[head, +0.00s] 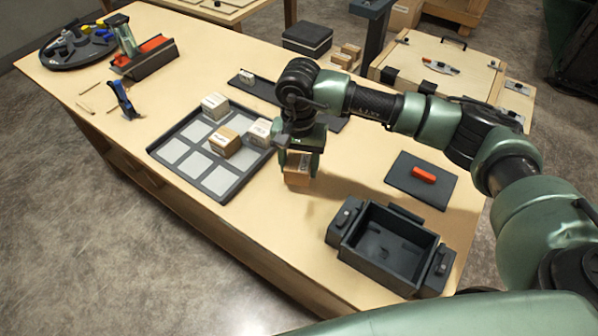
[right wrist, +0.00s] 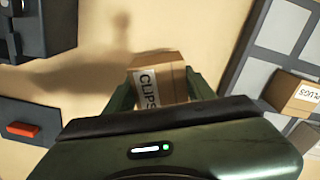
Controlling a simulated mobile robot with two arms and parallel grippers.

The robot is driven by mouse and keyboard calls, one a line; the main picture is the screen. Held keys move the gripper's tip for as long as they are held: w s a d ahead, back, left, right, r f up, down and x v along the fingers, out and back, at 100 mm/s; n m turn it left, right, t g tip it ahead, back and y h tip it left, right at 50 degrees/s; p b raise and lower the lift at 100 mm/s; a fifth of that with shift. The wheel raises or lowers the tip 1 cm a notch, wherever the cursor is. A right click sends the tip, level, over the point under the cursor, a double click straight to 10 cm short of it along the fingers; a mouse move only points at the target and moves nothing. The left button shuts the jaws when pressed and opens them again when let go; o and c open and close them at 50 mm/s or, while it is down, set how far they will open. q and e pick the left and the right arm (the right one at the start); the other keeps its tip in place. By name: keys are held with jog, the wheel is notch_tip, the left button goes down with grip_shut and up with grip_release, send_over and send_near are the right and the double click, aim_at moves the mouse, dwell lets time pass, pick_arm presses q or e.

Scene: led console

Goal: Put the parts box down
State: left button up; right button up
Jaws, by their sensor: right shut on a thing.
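My right gripper (head: 299,160) is shut on a small cardboard parts box (head: 296,176) over the middle of the wooden table. In the right wrist view the box (right wrist: 158,80) sits between the two green fingers and has a white label reading CLIPS. Its lower end is low over bare wood, just right of the grid tray in the head view. I cannot tell whether it touches the table. The dark tray with grey square cells (head: 211,183) holds several other small boxes, one of them a brown box (head: 225,142). My left gripper is not in view.
A dark open bin (head: 345,247) with side handles stands near the front right edge. A dark pad (head: 403,189) with a red block (head: 424,173) lies behind it. A round tool tray (head: 50,56) and a blue tool (head: 123,99) are at the far left.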

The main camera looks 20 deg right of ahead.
aim_at(299, 176)
jog(key=shift+f+p, duration=0.35)
jog(key=shift+f, duration=1.5)
jog(key=shift+f, duration=0.15)
jog(key=o, duration=1.6)
